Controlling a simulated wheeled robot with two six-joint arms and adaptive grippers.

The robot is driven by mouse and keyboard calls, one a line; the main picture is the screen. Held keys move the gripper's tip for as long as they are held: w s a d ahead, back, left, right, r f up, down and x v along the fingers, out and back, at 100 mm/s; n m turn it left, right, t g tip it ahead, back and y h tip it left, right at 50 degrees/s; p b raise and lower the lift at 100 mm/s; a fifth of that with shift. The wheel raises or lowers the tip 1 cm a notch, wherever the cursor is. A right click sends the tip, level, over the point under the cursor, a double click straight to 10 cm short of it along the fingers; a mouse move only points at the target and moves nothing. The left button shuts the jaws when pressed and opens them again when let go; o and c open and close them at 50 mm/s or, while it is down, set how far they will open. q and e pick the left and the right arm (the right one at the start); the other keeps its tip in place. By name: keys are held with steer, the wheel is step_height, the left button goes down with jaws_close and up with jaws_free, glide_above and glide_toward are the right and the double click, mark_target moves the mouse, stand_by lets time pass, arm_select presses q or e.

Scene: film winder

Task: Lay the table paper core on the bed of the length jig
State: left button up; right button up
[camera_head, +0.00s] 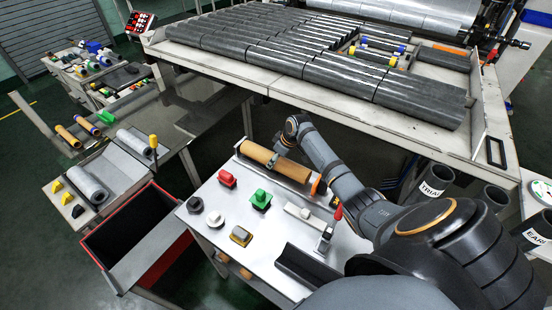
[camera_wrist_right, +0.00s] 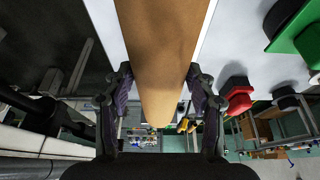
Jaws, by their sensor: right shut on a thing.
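I cannot tell whether the core is lifted clear. A dark angled trough (camera_head: 305,268) by a red-handled clamp (camera_head: 330,228) is at the table's front right; it may be the length jig's bed. My left gripper is not visible.
A red-edged dark bin (camera_head: 130,228) is at the left. Grey rolls (camera_head: 300,62) fill the large bench behind. Labelled dark tubes (camera_head: 434,182) stand at the right.

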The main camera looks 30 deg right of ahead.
steer(key=shift+f, duration=0.1)
stand_by(0.3)
steer(key=shift+f, duration=0.4)
steer(key=o, duration=1.4)
steer(key=shift+c, duration=0.2)
steer(key=v, duration=1.1)
steer(key=shift+s, duration=0.15)
steer(key=shift+s+r, duration=0.15)
steer(key=shift+r, duration=0.25)
